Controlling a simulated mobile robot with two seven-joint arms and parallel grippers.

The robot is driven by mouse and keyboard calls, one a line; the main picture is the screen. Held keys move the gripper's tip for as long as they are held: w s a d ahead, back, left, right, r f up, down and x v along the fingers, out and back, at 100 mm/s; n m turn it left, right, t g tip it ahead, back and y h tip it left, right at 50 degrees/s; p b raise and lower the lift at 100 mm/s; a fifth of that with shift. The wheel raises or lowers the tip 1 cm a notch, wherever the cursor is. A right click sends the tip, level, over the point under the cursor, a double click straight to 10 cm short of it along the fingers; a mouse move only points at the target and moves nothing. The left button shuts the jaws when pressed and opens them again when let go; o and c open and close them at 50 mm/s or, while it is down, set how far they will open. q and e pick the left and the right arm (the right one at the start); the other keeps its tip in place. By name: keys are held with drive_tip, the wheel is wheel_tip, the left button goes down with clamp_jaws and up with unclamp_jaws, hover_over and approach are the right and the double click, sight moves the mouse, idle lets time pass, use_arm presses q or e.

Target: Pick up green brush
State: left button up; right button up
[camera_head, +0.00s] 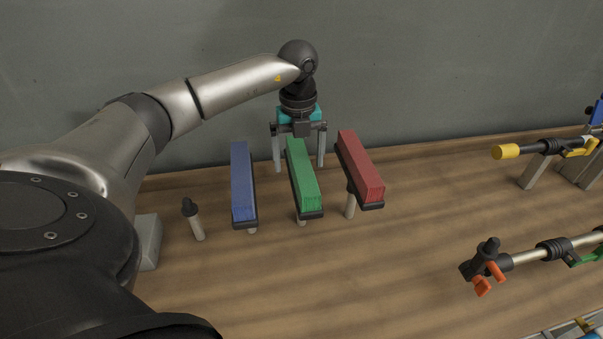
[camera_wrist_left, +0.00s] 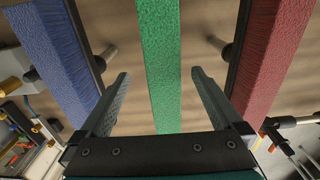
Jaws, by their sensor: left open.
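The green brush (camera_head: 302,172) is a long block of green bristles on a dark backing, held above the wooden table on a light peg. It lies between a blue brush (camera_head: 242,182) and a red brush (camera_head: 361,168). My left gripper (camera_head: 299,168) is open at the far end of the green brush, one finger on each side. In the left wrist view the green brush (camera_wrist_left: 163,40) runs between the spread fingers (camera_wrist_left: 160,74), with a gap on both sides. The wrist view also shows the blue brush (camera_wrist_left: 52,45) left and the red brush (camera_wrist_left: 275,45) right.
A short dark-capped peg (camera_head: 195,219) stands left of the blue brush. A yellow-tipped rod (camera_head: 520,150) and a rod with orange levers (camera_head: 492,264) are at the right. A grey wall (camera_head: 430,70) rises behind the table. The table between the red brush and rods is clear.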

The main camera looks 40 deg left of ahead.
use_arm(q)
drive_tip(key=f, duration=0.2)
drive_tip(key=d+f, duration=0.1)
drive_tip(key=f, duration=0.1)
drive_tip(key=shift+a+f, duration=0.1)
drive_tip(key=shift+f, duration=0.4)
drive_tip(key=shift+r, duration=0.1)
clamp_jaws()
